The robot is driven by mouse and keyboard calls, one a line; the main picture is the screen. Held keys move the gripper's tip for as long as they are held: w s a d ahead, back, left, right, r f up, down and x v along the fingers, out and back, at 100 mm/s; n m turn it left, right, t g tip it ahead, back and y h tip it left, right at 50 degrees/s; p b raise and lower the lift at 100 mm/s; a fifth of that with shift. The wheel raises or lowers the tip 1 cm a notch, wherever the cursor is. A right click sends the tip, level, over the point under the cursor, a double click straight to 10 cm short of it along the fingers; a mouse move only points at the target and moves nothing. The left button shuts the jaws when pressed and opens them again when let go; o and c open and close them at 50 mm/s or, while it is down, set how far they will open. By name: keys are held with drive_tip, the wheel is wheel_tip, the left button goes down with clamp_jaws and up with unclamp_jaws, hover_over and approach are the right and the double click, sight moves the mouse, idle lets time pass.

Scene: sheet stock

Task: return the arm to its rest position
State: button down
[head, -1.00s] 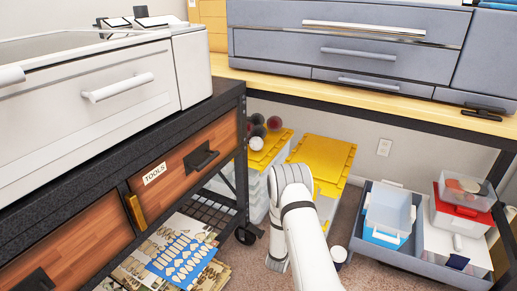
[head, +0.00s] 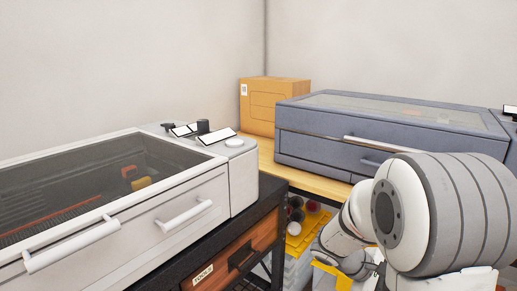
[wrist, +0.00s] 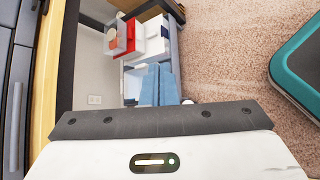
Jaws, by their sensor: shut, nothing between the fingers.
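My arm fills the lower right of the head view, folded close to the camera, with a large white and grey joint in front. My gripper is not seen in the head view. In the wrist view my gripper (wrist: 157,84) shows as two blue fingers side by side beyond the dark mount bar. They are shut with nothing between them. The fingers point toward the space under a bench, above carpet, and appear clear of the bins there.
A white glass-topped machine (head: 215,190) stands at left on a black bench with a TOOLS drawer (head: 235,262). A grey-blue machine (head: 330,145) and cardboard box (head: 275,100) sit behind. A red box (wrist: 131,36) is under the bench.

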drive_tip(key=s+a+r+m+t+y+p, duration=0.2)
drive_tip(key=s+a+r+m+y+p, duration=0.2)
drive_tip(key=a+r, duration=0.4)
drive_tip(key=s+a+r+m+t+y+p, duration=0.2)
drive_tip(key=s+a+r+m+y+p, duration=0.2)
drive_tip(key=r, duration=0.6)
drive_tip(key=s+a+y+p, duration=0.2)
drive_tip(key=s+a+p, duration=0.1)
drive_tip(key=a, duration=0.1)
drive_tip(key=shift+s+a+y, duration=0.3)
drive_tip(key=shift+s+a, duration=0.05)
drive_tip(key=shift+s, duration=0.05)
